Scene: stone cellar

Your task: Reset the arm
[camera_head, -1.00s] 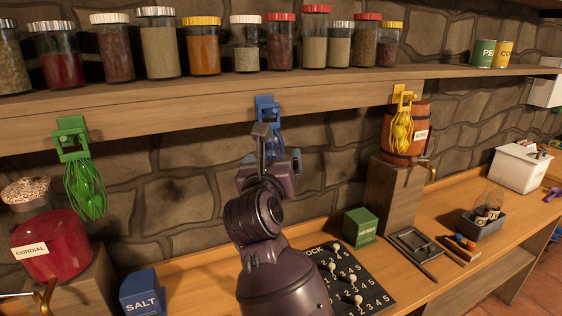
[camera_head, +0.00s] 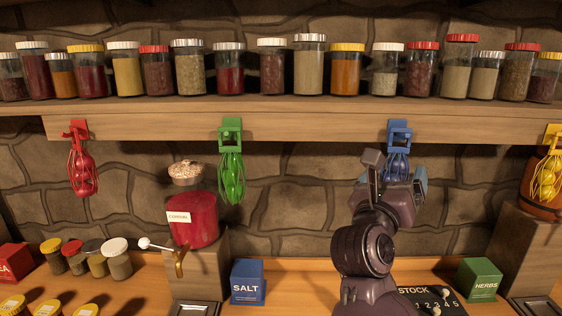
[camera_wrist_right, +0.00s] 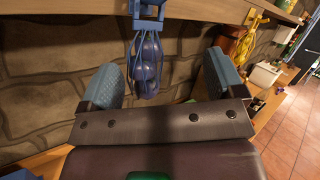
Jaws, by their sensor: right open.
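My right gripper (camera_head: 397,176) is raised in front of the stone wall, just below the blue hook. Its two blue-padded fingers are spread wide in the right wrist view (camera_wrist_right: 163,80). A blue wire holder with round blue things inside (camera_wrist_right: 148,68) hangs between and beyond the fingers in that view. I cannot tell whether the fingers touch it. In the head view the blue hook (camera_head: 399,132) shows above the gripper, and the holder is partly hidden behind it. Nothing is clearly held. My left gripper is not in view.
A shelf (camera_head: 290,122) of spice jars runs above. Red (camera_head: 82,175), green (camera_head: 232,178) and yellow (camera_head: 547,175) holders hang from it. Below stand a red cordial jar (camera_head: 193,228), a salt box (camera_head: 247,284), a herbs box (camera_head: 479,280) and a stock board (camera_head: 445,301).

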